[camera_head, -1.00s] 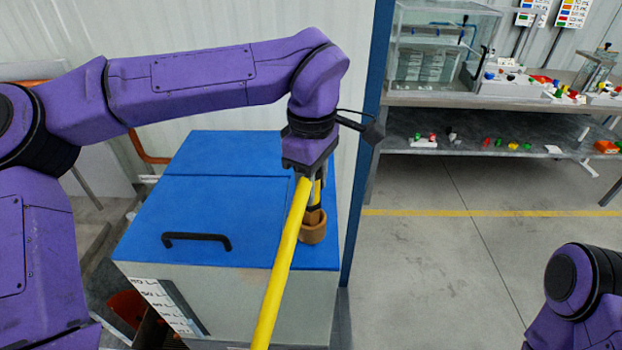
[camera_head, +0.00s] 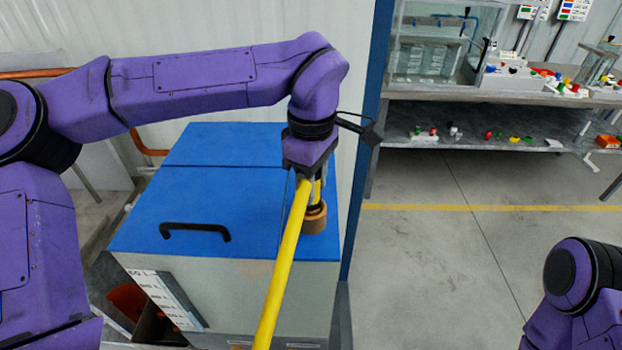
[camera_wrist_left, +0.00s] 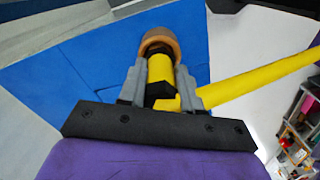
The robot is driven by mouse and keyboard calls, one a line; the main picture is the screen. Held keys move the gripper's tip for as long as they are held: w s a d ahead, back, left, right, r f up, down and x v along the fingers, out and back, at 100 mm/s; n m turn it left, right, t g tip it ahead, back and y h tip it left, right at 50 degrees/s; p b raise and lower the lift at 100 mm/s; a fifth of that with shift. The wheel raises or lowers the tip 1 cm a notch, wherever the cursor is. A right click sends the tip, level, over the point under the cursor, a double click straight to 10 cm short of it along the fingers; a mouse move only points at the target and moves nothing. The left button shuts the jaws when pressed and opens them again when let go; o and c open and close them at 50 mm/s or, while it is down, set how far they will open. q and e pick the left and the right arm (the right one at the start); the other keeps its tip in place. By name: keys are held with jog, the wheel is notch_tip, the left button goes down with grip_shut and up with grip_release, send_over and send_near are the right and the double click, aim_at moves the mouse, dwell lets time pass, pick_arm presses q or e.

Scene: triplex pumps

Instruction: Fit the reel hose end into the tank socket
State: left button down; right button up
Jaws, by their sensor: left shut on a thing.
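The yellow reel hose (camera_head: 282,270) runs up from the bottom of the head view to my left gripper (camera_head: 314,186). In the left wrist view, the left gripper (camera_wrist_left: 162,95) is shut on the yellow hose end (camera_wrist_left: 160,70). The brown round tank socket (camera_head: 315,219) stands on the blue tank lid (camera_head: 225,200), just below the gripper. The socket (camera_wrist_left: 159,40) also shows right beyond the hose end in the left wrist view. The end's tip seems to meet the socket mouth, but how deep it sits is hidden. My right gripper is out of view.
The lid has a black handle (camera_head: 195,231) on its left part. A blue post (camera_head: 362,150) stands close right of the tank. A grey bench (camera_head: 470,130) with small coloured parts stands at the back right. The floor (camera_head: 440,260) there is clear.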

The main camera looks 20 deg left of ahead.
pick_arm(q)
jog(key=shift+f, duration=0.15)
jog(key=c, duration=0.7)
grip_release()
notch_tip(320, 180, up, 11)
jog(key=shift+f, duration=0.2)
jog(key=shift+s, duration=0.1)
